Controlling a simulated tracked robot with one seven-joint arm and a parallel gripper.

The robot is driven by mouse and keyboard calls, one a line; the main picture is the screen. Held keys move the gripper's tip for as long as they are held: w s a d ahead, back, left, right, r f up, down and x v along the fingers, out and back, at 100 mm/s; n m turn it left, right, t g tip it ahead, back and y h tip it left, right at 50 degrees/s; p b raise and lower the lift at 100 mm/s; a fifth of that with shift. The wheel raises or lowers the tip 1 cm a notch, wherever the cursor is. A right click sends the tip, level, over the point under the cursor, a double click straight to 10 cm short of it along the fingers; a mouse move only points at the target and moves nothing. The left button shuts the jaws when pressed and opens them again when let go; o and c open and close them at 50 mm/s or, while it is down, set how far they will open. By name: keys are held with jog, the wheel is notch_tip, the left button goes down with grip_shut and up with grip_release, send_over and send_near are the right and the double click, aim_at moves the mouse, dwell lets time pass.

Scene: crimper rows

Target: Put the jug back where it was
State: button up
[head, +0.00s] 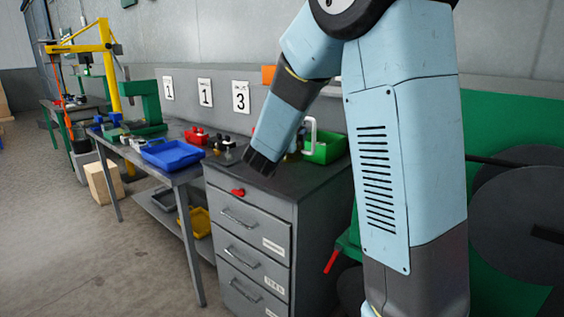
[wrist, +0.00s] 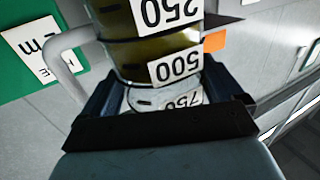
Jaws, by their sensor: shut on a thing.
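The jug (wrist: 150,50) fills the middle of the wrist view. It has dark olive bands, white labels reading 250, 500 and 750 upside down, and a pale handle (wrist: 68,55) on the left. My gripper (head: 262,162) is shut on the jug, with its dark fingers on either side of it in the wrist view. In the head view my gripper is over the top of the grey drawer cabinet (head: 247,208). There my arm hides most of the jug; a white handle, seemingly the jug's, shows to its right. Whether the jug touches the cabinet top I cannot tell.
A green bin (head: 325,150) stands at the cabinet's back right. Small metal parts (head: 222,143) lie at its back left. A blue tray (head: 172,155) and a red bin (head: 196,136) are on the bench to the left. Numbered cards (head: 205,93) hang behind. The cabinet's front top is clear.

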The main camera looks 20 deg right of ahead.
jog(key=w, duration=0.1)
jog(key=w+f, duration=0.1)
jog(key=w, duration=0.1)
jog(key=w+f, duration=0.1)
jog(key=shift+w+d, duration=0.3)
jog(key=shift+d, duration=0.05)
jog(key=w+f, duration=0.1)
jog(key=f, duration=0.2)
jog(key=w+f, duration=0.2)
jog(key=f, duration=0.1)
jog(key=w+d+f, duration=0.1)
jog(key=w+f, duration=0.1)
jog(key=f, duration=0.1)
jog(key=shift+w+f, duration=0.15)
jog(key=shift+w, duration=0.05)
jog(key=o, duration=0.9)
jog(key=shift+s+a, duration=0.1)
jog(key=shift+a, duration=0.05)
